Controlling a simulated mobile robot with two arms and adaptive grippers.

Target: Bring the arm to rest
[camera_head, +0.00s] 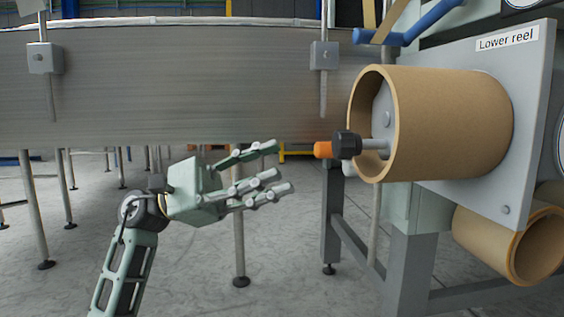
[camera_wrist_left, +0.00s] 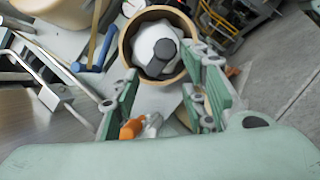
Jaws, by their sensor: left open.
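My left gripper (camera_head: 270,172) is in the middle of the head view, its arm coming up from the lower left. Its fingers are spread open and empty, pointing right toward the machine. The lower reel (camera_head: 450,115), a brown cardboard core on a hub with a black knob (camera_head: 346,145), is to the right of the fingertips, with a gap between. In the left wrist view the fingers frame the open end of the core (camera_wrist_left: 127,48) and the black knob (camera_wrist_left: 164,48). An orange-tipped handle (camera_head: 323,150) sits beside the knob. My right gripper is not in view.
A grey conveyor side (camera_head: 180,85) on thin legs runs across the back. The machine's grey frame leg (camera_head: 332,215) stands right of the gripper. A second brown core (camera_head: 535,245) lies low at the right. A blue bar (camera_head: 425,25) is above the reel. Bare floor shows below.

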